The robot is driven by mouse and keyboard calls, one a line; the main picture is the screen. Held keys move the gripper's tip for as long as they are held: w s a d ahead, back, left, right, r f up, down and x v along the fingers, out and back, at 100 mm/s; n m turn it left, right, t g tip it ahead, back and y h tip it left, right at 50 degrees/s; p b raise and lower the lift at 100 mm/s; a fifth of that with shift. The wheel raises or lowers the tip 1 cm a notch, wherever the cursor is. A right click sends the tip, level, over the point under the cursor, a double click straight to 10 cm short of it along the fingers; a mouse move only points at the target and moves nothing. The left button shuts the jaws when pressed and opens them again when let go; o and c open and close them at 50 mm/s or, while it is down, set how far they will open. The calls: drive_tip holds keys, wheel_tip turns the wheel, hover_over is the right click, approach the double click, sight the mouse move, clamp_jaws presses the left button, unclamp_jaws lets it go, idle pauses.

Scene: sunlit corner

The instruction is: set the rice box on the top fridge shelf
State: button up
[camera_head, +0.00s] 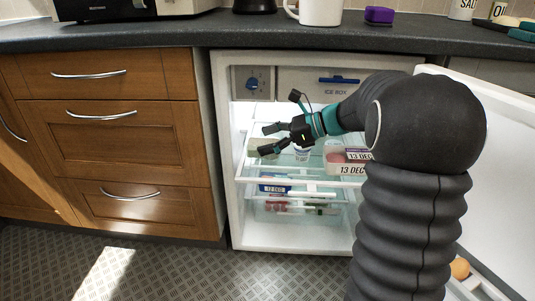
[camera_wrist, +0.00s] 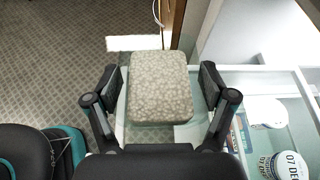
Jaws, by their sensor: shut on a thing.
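The rice box, a pale beige speckled block with rounded corners, lies between my fingers in the wrist view (camera_wrist: 160,88). In the head view the rice box (camera_head: 257,147) is a small pale shape at my fingertips. My gripper (camera_head: 269,139) is shut on it, reaching in from the right over the left part of the top fridge shelf (camera_head: 262,172). Its fingers flank the box on both sides in the wrist view (camera_wrist: 162,80). Whether the box touches the glass shelf or is held just above it, I cannot tell. The open fridge (camera_head: 228,120) stands under the counter.
A white cup (camera_head: 303,153) stands on the top shelf close to my gripper. Packs dated 13 DEC (camera_head: 347,169) lie to the right. An ice box (camera_head: 310,82) sits above. The lower shelf holds a 12 DEC pack (camera_head: 274,188). The fridge door (camera_head: 500,150) is open at right.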

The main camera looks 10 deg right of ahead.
drive_tip(key=shift+f+b, duration=0.5)
drive_tip(key=shift+f, duration=1.45)
drive_tip(key=o, duration=1.3)
drive_tip(key=shift+f, duration=0.15)
